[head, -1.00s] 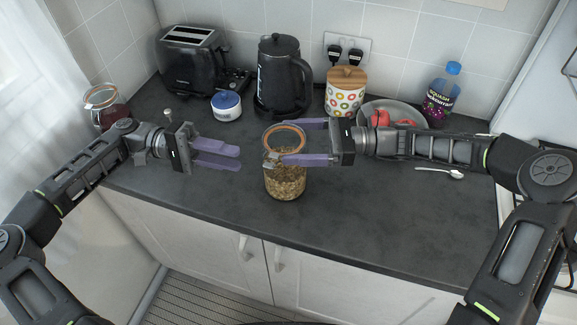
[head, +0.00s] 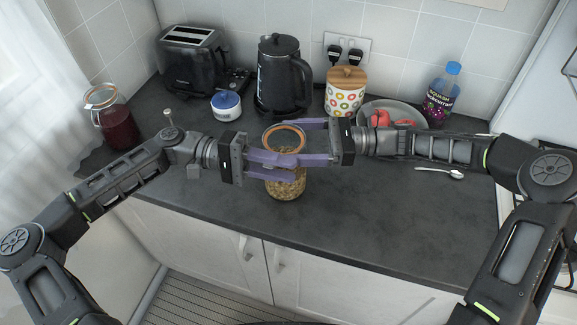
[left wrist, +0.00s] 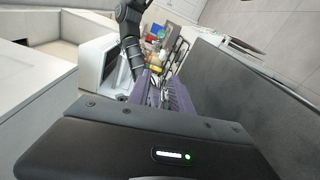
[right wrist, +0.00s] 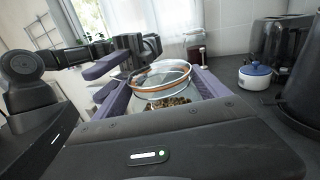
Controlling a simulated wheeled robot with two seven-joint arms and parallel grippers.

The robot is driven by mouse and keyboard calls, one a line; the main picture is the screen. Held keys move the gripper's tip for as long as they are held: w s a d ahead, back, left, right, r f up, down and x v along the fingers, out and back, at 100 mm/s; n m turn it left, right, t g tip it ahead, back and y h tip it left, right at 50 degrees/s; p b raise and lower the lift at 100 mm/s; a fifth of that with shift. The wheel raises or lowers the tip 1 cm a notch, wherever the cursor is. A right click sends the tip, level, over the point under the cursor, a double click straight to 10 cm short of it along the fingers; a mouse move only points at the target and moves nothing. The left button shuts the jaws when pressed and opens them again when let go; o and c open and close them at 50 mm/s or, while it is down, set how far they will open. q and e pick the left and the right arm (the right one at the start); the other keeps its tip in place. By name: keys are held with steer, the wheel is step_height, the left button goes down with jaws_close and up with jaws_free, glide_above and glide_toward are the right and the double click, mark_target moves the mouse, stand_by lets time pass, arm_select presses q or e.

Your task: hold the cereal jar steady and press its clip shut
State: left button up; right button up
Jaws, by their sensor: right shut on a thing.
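The cereal jar (head: 286,190), glass with an orange ring at its lid, stands upright near the counter's front edge. My right gripper (head: 290,141) is shut on it from the right, one finger behind and one in front. The jar also shows between its fingers in the right wrist view (right wrist: 165,90). My left gripper (head: 295,169) is at the jar's front left, its two fingers a little apart and overlapping the jar in the head view. Its fingers cover the clip side, so the clip is hidden there. I cannot tell whether they touch the jar.
A jug of red liquid (head: 117,125) stands at the left behind my left arm. A toaster (head: 192,55), a blue-lidded pot (head: 227,106), a kettle (head: 281,75), a spotted canister (head: 345,95), a bowl (head: 408,109) and a bottle (head: 440,98) line the back. A spoon (head: 445,172) lies right.

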arm_select(q)
steer(key=shift+d, duration=0.15)
steer(key=shift+c, duration=0.4)
jaws_close()
steer(key=shift+r, duration=0.1)
stand_by(0.9)
